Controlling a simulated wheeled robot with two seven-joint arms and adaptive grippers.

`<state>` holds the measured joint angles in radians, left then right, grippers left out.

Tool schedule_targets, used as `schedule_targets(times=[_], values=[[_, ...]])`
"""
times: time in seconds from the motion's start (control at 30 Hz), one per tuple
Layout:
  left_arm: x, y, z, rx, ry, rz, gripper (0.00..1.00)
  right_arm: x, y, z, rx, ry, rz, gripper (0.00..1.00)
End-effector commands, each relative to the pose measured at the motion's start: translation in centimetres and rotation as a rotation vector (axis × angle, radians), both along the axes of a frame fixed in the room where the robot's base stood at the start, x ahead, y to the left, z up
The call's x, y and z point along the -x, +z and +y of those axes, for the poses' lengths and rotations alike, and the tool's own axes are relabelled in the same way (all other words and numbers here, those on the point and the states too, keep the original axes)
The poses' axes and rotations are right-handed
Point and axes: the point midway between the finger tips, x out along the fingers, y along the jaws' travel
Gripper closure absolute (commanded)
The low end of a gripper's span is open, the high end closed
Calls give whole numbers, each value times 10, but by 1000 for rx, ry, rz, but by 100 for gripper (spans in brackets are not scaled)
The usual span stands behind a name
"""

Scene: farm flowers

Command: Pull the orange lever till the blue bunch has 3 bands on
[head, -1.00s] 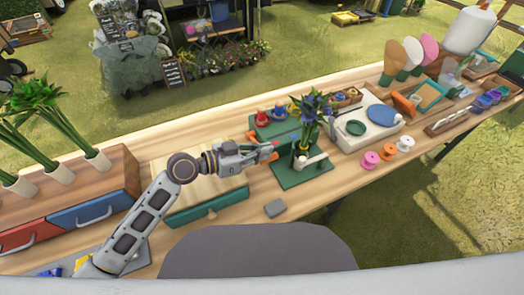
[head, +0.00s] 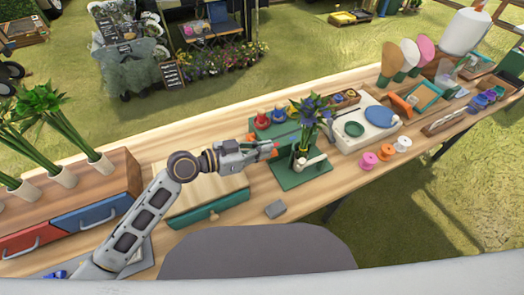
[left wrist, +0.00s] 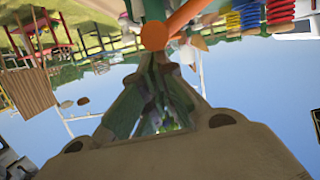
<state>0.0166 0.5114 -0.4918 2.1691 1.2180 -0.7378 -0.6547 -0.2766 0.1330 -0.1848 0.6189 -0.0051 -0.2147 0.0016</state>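The blue bunch (head: 313,108) stands upright, stems down, in a green stand (head: 302,172) on the bench. Its bands are too small to count. My left gripper (head: 269,151) is just left of the bunch. Its fingers are together at the orange lever (head: 275,151), which is mostly hidden in the head view. In the left wrist view the lever's round orange end (left wrist: 154,36) sits at the meeting fingertips (left wrist: 154,52), and an orange bar runs up and right from it. The gripper looks shut on it. My right gripper is not in view.
Red and blue pieces (head: 262,121) sit on a green base behind the gripper. Pink, orange and white spools (head: 386,153) stand at right. A wooden drawer box (head: 110,180) with green stems is at left.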

Motion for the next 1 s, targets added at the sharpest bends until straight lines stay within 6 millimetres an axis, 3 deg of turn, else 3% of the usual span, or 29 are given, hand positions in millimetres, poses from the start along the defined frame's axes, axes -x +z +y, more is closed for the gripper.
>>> schedule_targets(times=[0.33, 0.5, 0.67, 1.0], values=[[-5, 24, -6, -1, 4, 0, 100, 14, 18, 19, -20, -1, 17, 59], [1, 23, 9, -3, 5, 1, 100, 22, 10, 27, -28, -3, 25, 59], [6, 27, 21, -3, 5, 0, 100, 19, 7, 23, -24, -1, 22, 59], [16, 34, 47, -1, 6, 0, 100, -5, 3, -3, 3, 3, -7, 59]])
